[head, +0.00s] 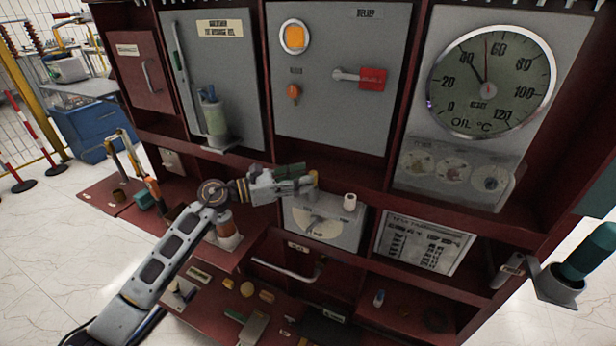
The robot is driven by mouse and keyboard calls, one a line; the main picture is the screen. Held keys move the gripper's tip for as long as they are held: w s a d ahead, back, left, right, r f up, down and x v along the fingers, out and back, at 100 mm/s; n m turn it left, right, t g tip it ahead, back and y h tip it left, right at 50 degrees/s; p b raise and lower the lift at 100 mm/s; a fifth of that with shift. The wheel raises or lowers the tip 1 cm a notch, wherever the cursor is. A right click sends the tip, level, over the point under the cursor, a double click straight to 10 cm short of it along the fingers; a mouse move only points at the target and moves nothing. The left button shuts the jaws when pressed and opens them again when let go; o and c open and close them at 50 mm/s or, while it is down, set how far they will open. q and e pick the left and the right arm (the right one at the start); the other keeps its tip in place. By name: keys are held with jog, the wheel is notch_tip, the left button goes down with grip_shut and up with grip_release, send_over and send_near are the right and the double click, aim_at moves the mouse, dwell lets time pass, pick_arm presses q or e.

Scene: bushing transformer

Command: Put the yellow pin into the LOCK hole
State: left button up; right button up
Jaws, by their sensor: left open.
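My left arm reaches in from the lower left. My left gripper (304,186) is open at the top edge of a small grey panel with a pale semicircular scale (318,224). A short yellow-brown pin (313,179) stands upright right at the fingertips, above that panel's left part. I cannot tell whether the fingers touch it. A white cylinder (350,201) stands at the panel's upper right. I cannot read a LOCK label; the hole is too small to tell or hidden. My right gripper is out of view.
Dark red cabinet shelves surround the panel. An oil gauge (491,80) is at the upper right, a red-tagged lever (372,79) above the middle. A bar handle (287,269) sticks out below. Several loose parts lie on the lower shelf (225,318). A printed plate (424,243) is to the right.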

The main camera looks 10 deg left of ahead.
pick_arm(q)
jog(key=shift+v, duration=2.1)
jog(key=shift+r, duration=0.1)
